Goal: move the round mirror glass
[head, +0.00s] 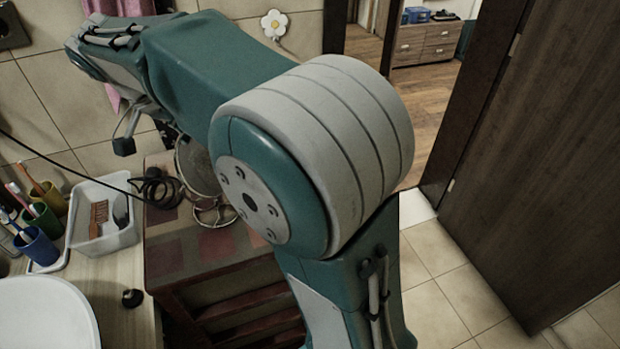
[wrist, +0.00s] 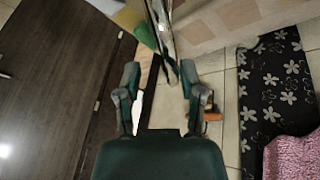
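A round mirror glass (head: 198,168) with a thin metal frame stands on a reddish-brown wooden cabinet (head: 200,240). My teal arm hides much of it in the head view. In the wrist view, what looks like the mirror (wrist: 163,28) shows nearly edge-on, as a narrow shiny strip reaching toward the space between my fingers. My gripper (wrist: 159,72) is open, its two fingers well apart with neither seen pressing on the strip. How far the strip lies from the fingers is hard to tell. In the head view, only a dark fingertip-like part shows, left of the mirror.
A black cable coil (head: 160,188) lies beside the mirror. A white tray (head: 95,238) with a brush, coloured cups (head: 38,247) and a white basin (head: 40,315) are at left. A dark door (head: 550,160) stands at right; tiled floor (head: 440,285) lies clear before it.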

